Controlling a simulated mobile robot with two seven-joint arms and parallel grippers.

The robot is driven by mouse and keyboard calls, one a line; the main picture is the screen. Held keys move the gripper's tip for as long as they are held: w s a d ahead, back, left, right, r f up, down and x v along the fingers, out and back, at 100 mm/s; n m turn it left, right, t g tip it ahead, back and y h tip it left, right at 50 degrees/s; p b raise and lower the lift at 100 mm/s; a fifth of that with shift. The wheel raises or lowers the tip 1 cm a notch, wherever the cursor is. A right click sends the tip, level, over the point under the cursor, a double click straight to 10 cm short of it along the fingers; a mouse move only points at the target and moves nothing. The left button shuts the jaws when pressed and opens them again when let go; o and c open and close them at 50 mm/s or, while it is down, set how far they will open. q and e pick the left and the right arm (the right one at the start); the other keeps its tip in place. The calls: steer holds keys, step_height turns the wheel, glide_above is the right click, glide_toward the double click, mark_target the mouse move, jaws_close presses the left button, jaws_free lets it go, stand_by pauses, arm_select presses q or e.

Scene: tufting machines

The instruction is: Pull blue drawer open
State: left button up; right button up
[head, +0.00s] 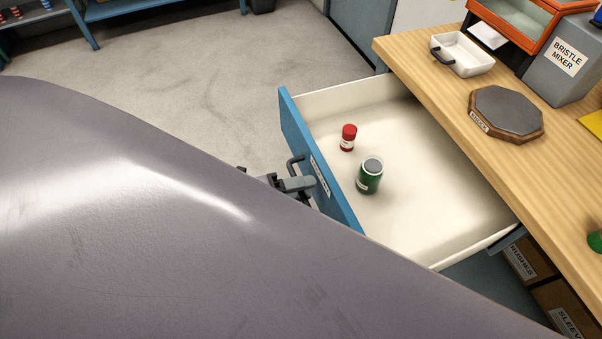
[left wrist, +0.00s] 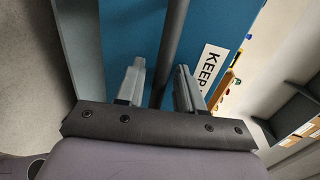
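The blue drawer (head: 335,182) is pulled out from under the wooden workbench (head: 437,83), and its white inside shows. A dark handle (head: 294,164) is on its blue front; in the left wrist view the handle bar (left wrist: 172,40) runs between my fingers. My left gripper (head: 299,184) is at the handle, with its fingers (left wrist: 160,85) apart on either side of the bar and gaps showing. My own large grey arm covers much of the head view. My right gripper is not in view.
A red-capped jar (head: 348,138) and a green jar (head: 369,176) stand inside the drawer. The bench carries a white tray (head: 463,54), an octagonal block (head: 506,112) and a grey bristle mixer (head: 562,66). Clear floor (head: 190,75) lies beyond the drawer front.

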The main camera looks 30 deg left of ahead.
arm_select(q)
steer(key=v, duration=0.7)
stand_by(0.4)
stand_by(0.5)
steer(key=s+d+f+n+g+y, duration=0.1)
steer(key=s+d+f+n+y, duration=0.1)
steer(key=n, duration=0.9)
steer(key=s+d+f+n+y, duration=0.2)
steer(key=n+y, duration=0.3)
steer(key=n, duration=0.7)
steer(key=shift+s+d+f+g, duration=0.3)
steer(key=shift+s+f+g, duration=0.1)
steer(key=shift+s+f, duration=0.2)
